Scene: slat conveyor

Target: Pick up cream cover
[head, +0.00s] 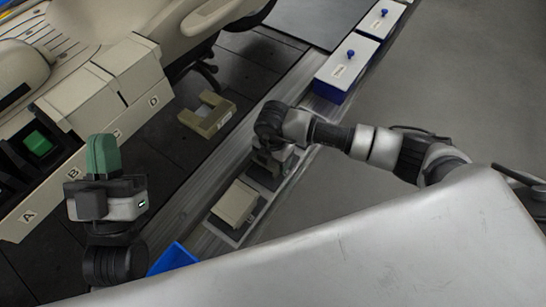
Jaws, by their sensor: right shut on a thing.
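My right gripper (268,165) points down over the far part of a grey tray (236,236) on the slat conveyor. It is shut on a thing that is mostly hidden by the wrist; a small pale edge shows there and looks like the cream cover. A cream boxy part (236,203) lies in the tray's near compartment, apart from the gripper. My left gripper (104,180) is upright at the left, away from the tray. A green piece (103,153) shows at its fingertips; whether the fingers close on it is unclear.
A cream U-shaped holder (207,115) lies left of the conveyor. Lettered cream bins (85,100) stand at the left, with a green block (38,142) in a dark slot. White-lidded blue boxes (347,60) stand farther up the conveyor. A blue corner (173,258) shows near the front.

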